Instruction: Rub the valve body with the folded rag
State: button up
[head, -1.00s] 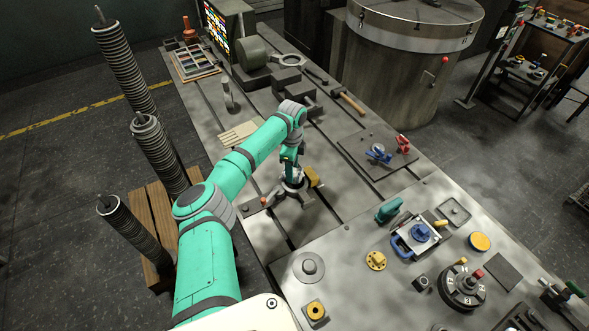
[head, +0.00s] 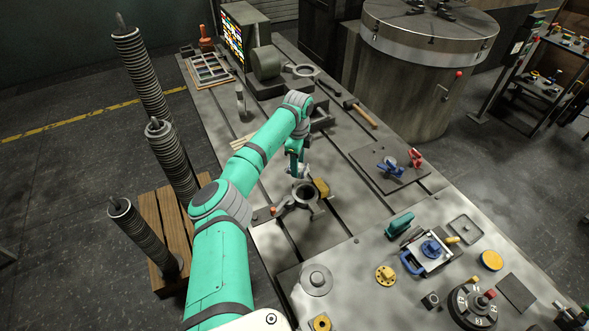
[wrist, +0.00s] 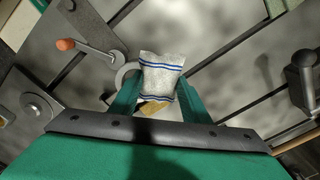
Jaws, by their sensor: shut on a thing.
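My gripper (wrist: 150,98) is shut on the folded rag (wrist: 162,75), which is white with blue stripes and sits between the teal fingers. In the head view the rag (head: 304,170) is a small pale patch below my wrist, just beyond the grey valve body (head: 300,204). The valve body has a round open top and stands on the bench. In the wrist view the rag hides most of it, and only a pale curved edge (wrist: 122,78) shows. I cannot tell whether the rag touches it.
A mustard block (head: 321,187) is close beside the valve body on its right. An orange-knobbed lever (head: 272,211) is on its left. A dark plate with blue and red parts (head: 375,175) lies to the right. A hammer (head: 360,113) lies farther back. Slotted bench is clear between them.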

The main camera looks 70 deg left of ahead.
jog(key=shift+r, duration=1.6)
